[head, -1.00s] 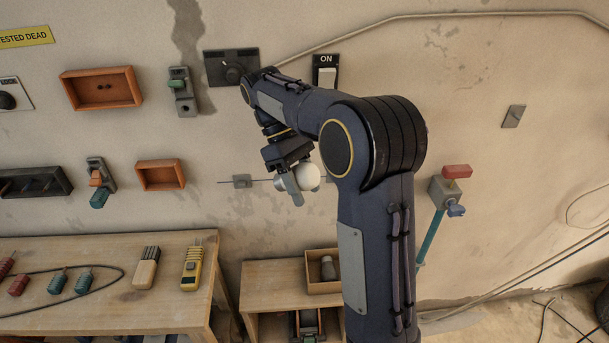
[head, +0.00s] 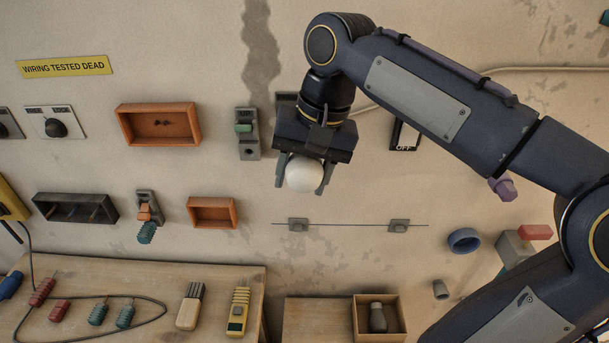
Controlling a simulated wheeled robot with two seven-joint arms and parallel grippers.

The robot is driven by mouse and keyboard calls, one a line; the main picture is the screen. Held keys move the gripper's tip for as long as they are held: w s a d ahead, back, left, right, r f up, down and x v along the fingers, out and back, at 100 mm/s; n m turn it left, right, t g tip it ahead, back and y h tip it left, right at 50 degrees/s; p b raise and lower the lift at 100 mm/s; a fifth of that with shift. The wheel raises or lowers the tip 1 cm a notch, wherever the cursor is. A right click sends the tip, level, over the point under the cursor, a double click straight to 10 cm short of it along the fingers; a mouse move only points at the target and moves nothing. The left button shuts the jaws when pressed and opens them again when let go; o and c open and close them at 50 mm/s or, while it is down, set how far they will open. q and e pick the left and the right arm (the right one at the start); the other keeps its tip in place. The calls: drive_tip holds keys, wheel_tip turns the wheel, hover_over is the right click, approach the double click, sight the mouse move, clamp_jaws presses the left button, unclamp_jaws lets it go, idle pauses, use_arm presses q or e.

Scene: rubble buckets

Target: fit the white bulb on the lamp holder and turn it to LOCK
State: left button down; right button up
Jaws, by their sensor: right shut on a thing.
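My right gripper (head: 298,176) is shut on the white bulb (head: 304,175), one finger at each side of it. It holds the round white globe in front of the wall, above the thin wire line. The bulb's base is hidden by the gripper. A dark wall plate (head: 286,99) shows only in part behind my right wrist. I cannot make out for certain which fitting is the lamp holder. A plate with a black knob (head: 57,129) and small lettering, which seems to include LOCK, is on the wall at left. My left gripper is not in view.
A wooden bench (head: 150,285) holds several tools. A wooden box (head: 378,302) holds a dark grey bulb-shaped thing (head: 377,317). The wall below my gripper is mostly clear.

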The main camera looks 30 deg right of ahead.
drive_tip(key=shift+r, duration=0.1)
drive_tip(key=shift+w+d+p, duration=0.35)
drive_tip(key=shift+w+p, duration=0.2)
drive_tip(key=shift+p, duration=0.05)
drive_tip(key=shift+w+d+p, duration=0.4)
drive_tip(key=shift+w+d, duration=0.2)
drive_tip(key=shift+w, duration=0.35)
drive_tip(key=shift+w+d+p, duration=0.4)
drive_tip(key=shift+w+d, duration=0.2)
drive_tip(key=shift+w, duration=0.35)
drive_tip(key=o, duration=0.3)
drive_tip(key=c, duration=0.8)
